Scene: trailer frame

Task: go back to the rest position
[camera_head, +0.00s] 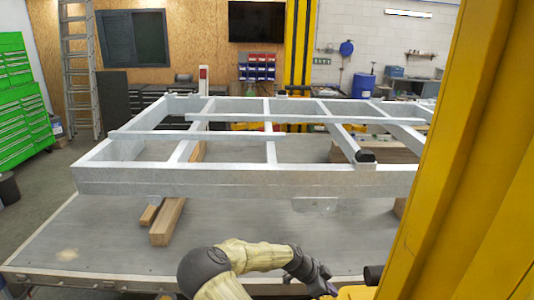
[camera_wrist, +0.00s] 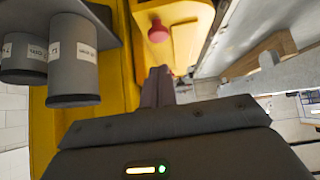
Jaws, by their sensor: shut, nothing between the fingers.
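The grey metal trailer frame (camera_head: 250,182) lies level across the work table (camera_head: 95,240) in the head view. Part of a grey beam of it (camera_wrist: 283,74) shows at the right of the wrist view. My arm is bent low in front of the table's near edge, apart from the frame. My gripper (camera_head: 327,291) is at the bottom of the head view, partly cut off by the picture edge. In the wrist view its dark fingers (camera_wrist: 158,84) are together, with nothing between them.
Wooden blocks (camera_head: 167,222) lie under the frame on the table. A green tool cabinet (camera_head: 20,100) and a ladder (camera_head: 80,65) stand at the back left. A blue barrel (camera_head: 363,86) stands at the back right. The near left of the tabletop is bare.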

